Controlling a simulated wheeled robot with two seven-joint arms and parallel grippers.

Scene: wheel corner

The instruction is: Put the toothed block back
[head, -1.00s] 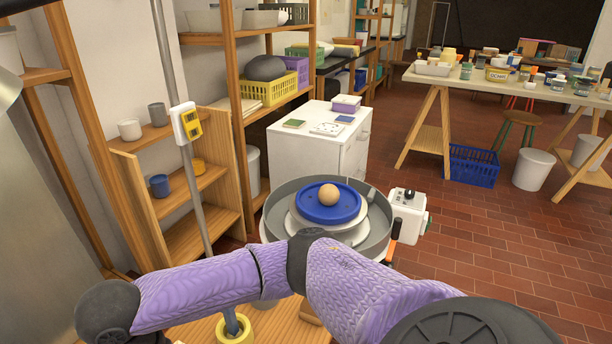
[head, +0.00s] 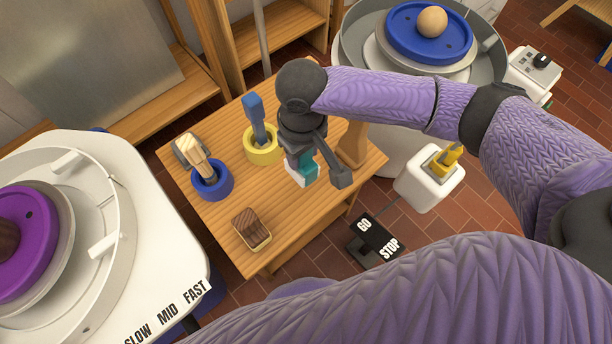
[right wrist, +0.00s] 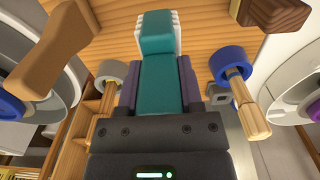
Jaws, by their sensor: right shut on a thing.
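The toothed block (head: 304,171), teal with a white toothed part, is held in my right gripper (head: 318,165) over the right part of the wooden table (head: 205,228). In the right wrist view the teal block (right wrist: 160,70) lies between the two fingers, with white teeth at its far end. The gripper is shut on it. My gripper and wrist hide much of the block in the head view. I cannot tell whether it touches the tabletop. My left gripper is not in view.
On the table stand a blue ring holder (head: 213,184) with a brush, a yellow ring holder (head: 262,147) with a blue tool, a brown block (head: 251,229) and a wooden piece (head: 353,146). Pottery wheels stand left and at the upper right. The table's front middle is clear.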

